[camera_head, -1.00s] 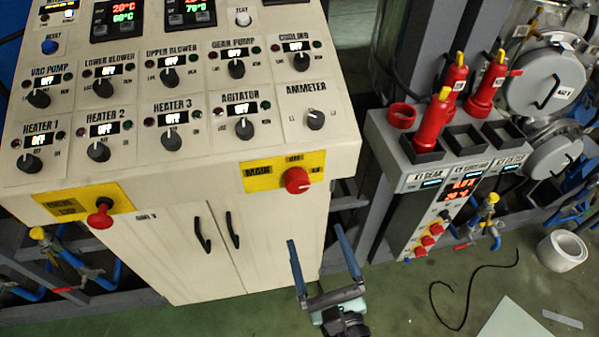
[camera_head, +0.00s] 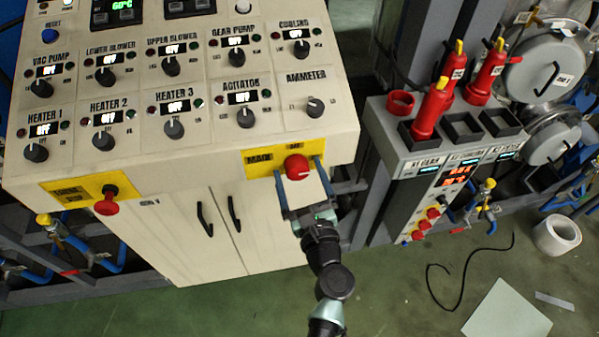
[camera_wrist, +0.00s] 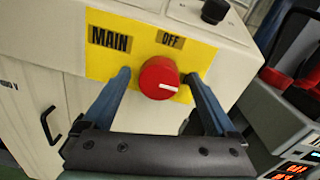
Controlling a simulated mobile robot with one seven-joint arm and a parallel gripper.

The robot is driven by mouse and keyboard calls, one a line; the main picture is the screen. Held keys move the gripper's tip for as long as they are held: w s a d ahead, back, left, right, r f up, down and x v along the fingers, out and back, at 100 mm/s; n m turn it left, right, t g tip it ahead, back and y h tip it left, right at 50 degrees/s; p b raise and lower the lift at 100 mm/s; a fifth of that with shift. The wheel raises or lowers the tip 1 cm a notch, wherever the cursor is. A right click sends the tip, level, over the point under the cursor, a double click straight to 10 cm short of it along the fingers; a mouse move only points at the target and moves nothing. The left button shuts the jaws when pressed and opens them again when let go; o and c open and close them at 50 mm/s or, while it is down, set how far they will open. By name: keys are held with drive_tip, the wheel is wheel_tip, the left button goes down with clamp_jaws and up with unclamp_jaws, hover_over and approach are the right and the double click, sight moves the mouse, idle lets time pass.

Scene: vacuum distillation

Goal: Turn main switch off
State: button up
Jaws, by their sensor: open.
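The main switch is a red round knob (camera_head: 297,167) on a yellow plate (camera_head: 257,164) marked MAIN and OFF, at the front right edge of the control cabinet. In the wrist view the knob (camera_wrist: 159,78) has a white mark that points right and slightly down, away from the OFF label (camera_wrist: 171,40) above it. My gripper (camera_head: 299,173) is open, with one blue finger on each side of the knob. In the wrist view the fingers (camera_wrist: 159,85) stand apart from the knob with gaps on both sides.
The cabinet top (camera_head: 60,170) carries rows of black knobs with OFF displays. A red emergency knob (camera_head: 107,203) sits at the front left. A grey unit (camera_head: 385,140) with red-handled tools in holders stands to the right. The green floor in front is mostly free.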

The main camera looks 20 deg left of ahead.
drive_tip(key=c, duration=1.4)
drive_tip(key=shift+o, duration=0.2)
drive_tip(key=shift+n+b, duration=0.3)
drive_tip(key=n+b, duration=0.2)
drive_tip(key=n, duration=0.1)
drive_tip(key=shift+f+n, duration=0.1)
drive_tip(key=shift+n, duration=0.2)
drive_tip(key=n+b, duration=0.3)
drive_tip(key=n, duration=0.1)
drive_tip(key=shift+s+a+n, duration=0.1)
drive_tip(key=shift+n, duration=0.2)
drive_tip(key=n+b, duration=0.3)
drive_tip(key=n, duration=0.2)
drive_tip(key=shift+f+h, duration=0.15)
drive_tip(key=shift+h, duration=0.15)
drive_tip(key=shift+n+b, duration=1.4)
drive_tip(key=shift+n, duration=0.4)
